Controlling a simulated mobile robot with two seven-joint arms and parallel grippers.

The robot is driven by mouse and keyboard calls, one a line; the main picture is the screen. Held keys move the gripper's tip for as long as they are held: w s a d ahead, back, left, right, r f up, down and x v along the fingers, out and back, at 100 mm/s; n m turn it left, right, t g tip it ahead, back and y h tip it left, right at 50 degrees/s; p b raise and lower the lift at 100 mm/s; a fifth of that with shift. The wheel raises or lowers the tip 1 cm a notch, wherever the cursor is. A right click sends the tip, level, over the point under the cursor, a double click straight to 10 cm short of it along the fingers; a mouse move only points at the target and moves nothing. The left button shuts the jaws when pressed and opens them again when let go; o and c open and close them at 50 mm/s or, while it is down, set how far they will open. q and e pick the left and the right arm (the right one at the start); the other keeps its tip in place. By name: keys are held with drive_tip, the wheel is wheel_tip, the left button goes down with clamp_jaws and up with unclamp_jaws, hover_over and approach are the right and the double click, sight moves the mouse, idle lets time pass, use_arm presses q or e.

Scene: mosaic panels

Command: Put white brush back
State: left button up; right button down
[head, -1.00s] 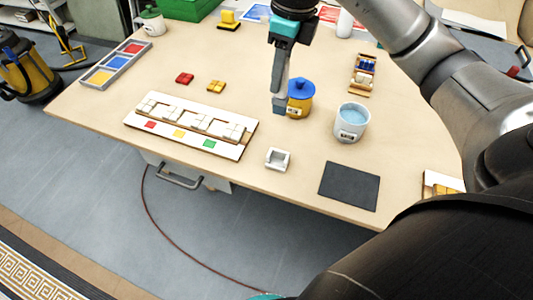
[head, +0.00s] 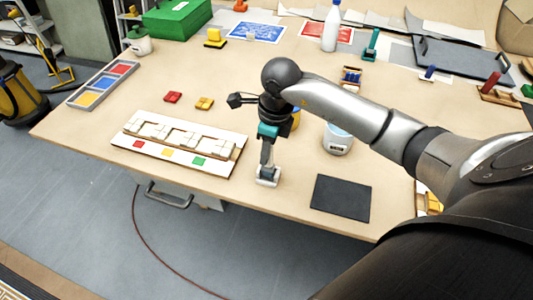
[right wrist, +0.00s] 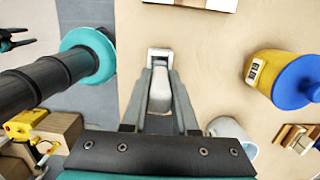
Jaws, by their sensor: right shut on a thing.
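In the head view the gripper hides most of the brush.
A blue-lidded yellow pot (right wrist: 285,78) and a white cup of blue liquid (head: 337,140) stand behind the holder. A dark pad (head: 340,198) lies to the right, a white mosaic panel (head: 180,142) to the left. The table's front edge is close.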

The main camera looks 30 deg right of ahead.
drive_tip(key=shift+f, duration=0.75)
drive_tip(key=shift+f, duration=0.1)
drive_tip(key=c, duration=0.7)
unclamp_jaws()
drive_tip(key=shift+r, duration=0.2)
drive_tip(key=r, duration=0.8)
drive_tip(key=s+d+r, duration=0.1)
drive_tip(key=r, duration=0.3)
drive_tip(key=shift+f, duration=0.1)
